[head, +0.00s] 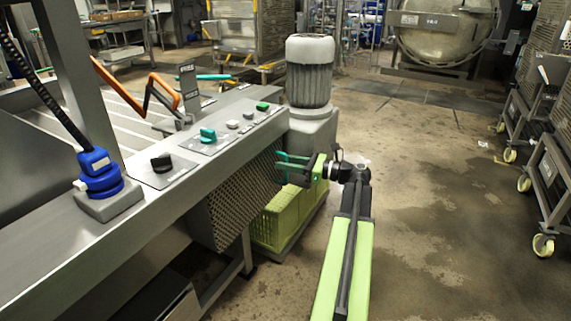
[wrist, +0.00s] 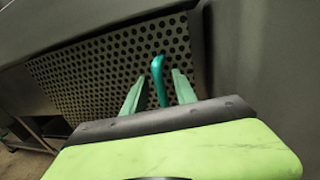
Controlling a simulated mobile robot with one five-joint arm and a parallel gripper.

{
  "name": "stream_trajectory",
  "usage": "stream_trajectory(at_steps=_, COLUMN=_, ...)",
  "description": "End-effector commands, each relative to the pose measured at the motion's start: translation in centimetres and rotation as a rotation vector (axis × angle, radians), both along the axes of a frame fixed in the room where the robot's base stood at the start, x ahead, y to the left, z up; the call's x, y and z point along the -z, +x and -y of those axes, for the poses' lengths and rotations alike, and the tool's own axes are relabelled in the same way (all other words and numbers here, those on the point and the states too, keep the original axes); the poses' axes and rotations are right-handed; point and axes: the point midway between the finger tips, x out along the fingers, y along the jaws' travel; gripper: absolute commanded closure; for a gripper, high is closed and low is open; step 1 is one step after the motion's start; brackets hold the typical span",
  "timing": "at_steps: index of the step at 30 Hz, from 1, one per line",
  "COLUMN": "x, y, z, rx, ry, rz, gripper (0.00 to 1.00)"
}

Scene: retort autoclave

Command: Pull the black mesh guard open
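The black mesh guard (head: 238,205) is a perforated dark panel on the side of the steel machine, below its control ledge. It fills the upper middle of the wrist view (wrist: 105,62) and looks flush with the frame. A teal upright handle (wrist: 158,78) stands out near its right end. My gripper (head: 280,169) is at that right end, with its teal fingers pointing at the panel. In the wrist view the fingers are apart, one on each side of the handle, with gaps visible. Whether the handle is deep between the fingertips is hard to tell.
A yellow-green crate (head: 285,218) stands on the floor below my gripper. A grey motor (head: 310,72) stands just behind. Control knobs (head: 208,134) line the ledge above. Wheeled racks (head: 545,160) stand at the right, with open floor between.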

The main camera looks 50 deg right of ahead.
Motion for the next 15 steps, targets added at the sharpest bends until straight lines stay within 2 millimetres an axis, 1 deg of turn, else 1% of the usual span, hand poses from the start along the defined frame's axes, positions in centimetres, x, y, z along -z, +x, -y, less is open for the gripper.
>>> stream_trajectory(at_steps=7, x=0.0, y=0.1, z=-0.02, rx=0.001, ry=0.0, rz=0.0, gripper=0.66)
stream_trajectory(at_steps=8, x=0.0, y=0.09, z=-0.02, rx=0.001, ry=0.0, rz=0.0, gripper=0.69)
stream_trajectory(at_steps=15, x=0.0, y=0.06, z=-0.01, rx=0.001, ry=0.0, rz=0.0, gripper=1.0)
